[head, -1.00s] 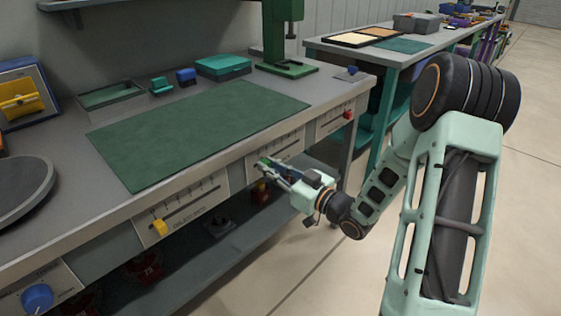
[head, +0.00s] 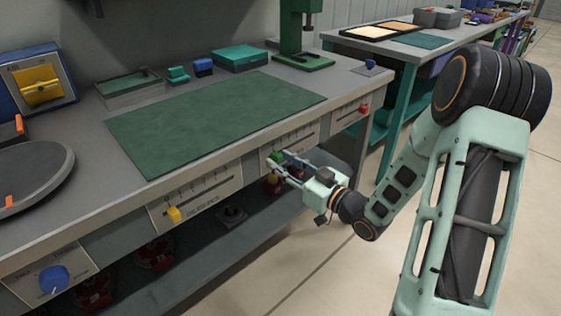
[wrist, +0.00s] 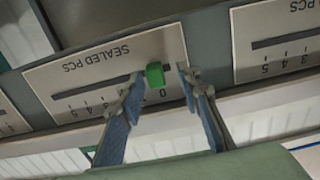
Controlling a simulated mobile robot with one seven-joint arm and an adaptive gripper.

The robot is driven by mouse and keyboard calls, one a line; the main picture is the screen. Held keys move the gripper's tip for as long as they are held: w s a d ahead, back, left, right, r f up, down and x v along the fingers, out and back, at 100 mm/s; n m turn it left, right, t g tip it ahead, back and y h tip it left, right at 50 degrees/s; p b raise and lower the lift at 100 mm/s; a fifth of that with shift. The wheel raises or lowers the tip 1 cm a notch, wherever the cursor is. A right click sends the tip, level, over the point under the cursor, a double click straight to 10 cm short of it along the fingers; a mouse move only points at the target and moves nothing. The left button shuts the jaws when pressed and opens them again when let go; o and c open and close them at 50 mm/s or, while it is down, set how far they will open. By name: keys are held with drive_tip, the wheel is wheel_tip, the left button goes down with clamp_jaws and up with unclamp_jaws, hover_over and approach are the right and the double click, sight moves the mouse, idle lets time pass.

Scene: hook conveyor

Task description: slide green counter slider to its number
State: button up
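The green slider (wrist: 154,74) sits in the slot of an upside-down "SEALED PCS" panel (wrist: 90,65) in the wrist view, near the 0 end of its scale. My gripper (wrist: 160,76) is open, one finger on each side of the green slider. The left finger looks very close to it and a gap shows on the right; I cannot tell whether either touches. In the head view my gripper (head: 277,160) is at the panel on the bench's front edge, where the green slider (head: 277,156) is small and partly hidden by the fingers.
A yellow slider (head: 174,214) is on the panel to the left and a red slider (head: 363,109) on the one to the right. A blue knob (head: 54,279) is at lower left. The bench carries a green mat (head: 215,120). A lower shelf (head: 220,225) runs beneath.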

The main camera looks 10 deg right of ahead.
drive_tip(key=v, duration=1.1)
drive_tip(key=shift+d, duration=0.1)
